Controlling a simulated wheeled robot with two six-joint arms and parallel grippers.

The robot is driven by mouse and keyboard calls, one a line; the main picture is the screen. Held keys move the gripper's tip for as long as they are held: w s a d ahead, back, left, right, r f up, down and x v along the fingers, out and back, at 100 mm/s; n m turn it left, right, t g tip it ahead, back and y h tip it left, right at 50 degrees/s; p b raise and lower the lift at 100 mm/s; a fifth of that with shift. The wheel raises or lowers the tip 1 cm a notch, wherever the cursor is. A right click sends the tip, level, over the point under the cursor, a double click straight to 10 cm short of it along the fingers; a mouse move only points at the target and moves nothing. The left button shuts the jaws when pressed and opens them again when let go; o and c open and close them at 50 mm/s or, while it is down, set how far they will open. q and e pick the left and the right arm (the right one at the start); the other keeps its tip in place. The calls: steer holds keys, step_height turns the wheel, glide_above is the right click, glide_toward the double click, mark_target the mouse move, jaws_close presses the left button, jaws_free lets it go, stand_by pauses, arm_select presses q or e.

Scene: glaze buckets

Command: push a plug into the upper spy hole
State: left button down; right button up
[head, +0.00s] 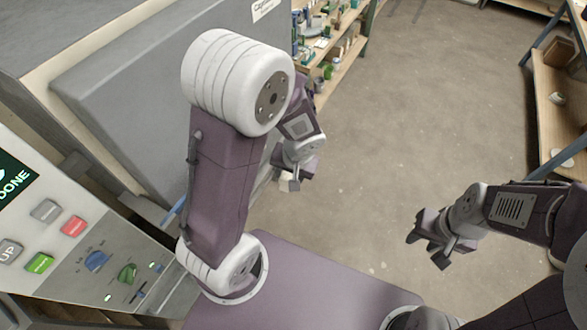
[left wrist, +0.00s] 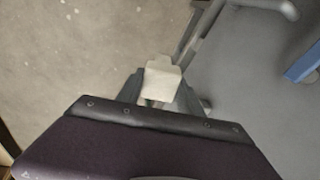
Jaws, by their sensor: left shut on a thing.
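My left gripper (head: 291,184) is shut on a cream plug (head: 285,184), low beside the kiln's front. In the left wrist view the pale plug (left wrist: 163,80) sits between the two dark fingers of the left gripper (left wrist: 161,92), its wider end outward. The kiln (head: 130,80) has a big grey front at the left of the head view, partly hidden by my left arm. I cannot make out the upper spy hole in either view. My right gripper (head: 428,250) is over the floor at the right, fingers apart and empty.
A control panel (head: 60,235) with a DONE display and coloured buttons is at the left. A blue bar (left wrist: 304,64) lies against the grey surface in the left wrist view. Shelves with small containers (head: 325,45) stand behind; another shelf (head: 555,100) is at the right. The middle floor is clear.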

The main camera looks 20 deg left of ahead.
arm_select(q)
steer(key=shift+s+a+r+n+y, duration=0.2)
steer(key=shift+s+a+y, duration=0.25)
steer(key=shift+s+a, duration=0.15)
steer(key=shift+s+a+r+n+y, duration=0.2)
steer(key=shift+s+a+y, duration=0.25)
steer(key=shift+s+a, duration=0.1)
steer(key=a+r+n+g+y, duration=0.2)
steer(key=a+r+y, duration=0.2)
steer(key=a+r, duration=0.45)
steer(key=w+a+r+m+y+b, duration=0.1)
steer(key=w+a+r+y, duration=0.2)
steer(key=w+r, duration=0.3)
steer(key=w+d+m+t+y+b, duration=0.1)
steer(key=w+d+m+t+y, duration=0.45)
steer(key=w+d, duration=0.45)
steer(key=s+a, duration=0.1)
steer(key=a, duration=0.5)
steer(key=shift+r+g+y, duration=0.2)
steer(key=shift+g+y, duration=0.25)
arm_select(e)
steer(key=shift+w+f, duration=0.15)
steer(key=shift+f, duration=0.65)
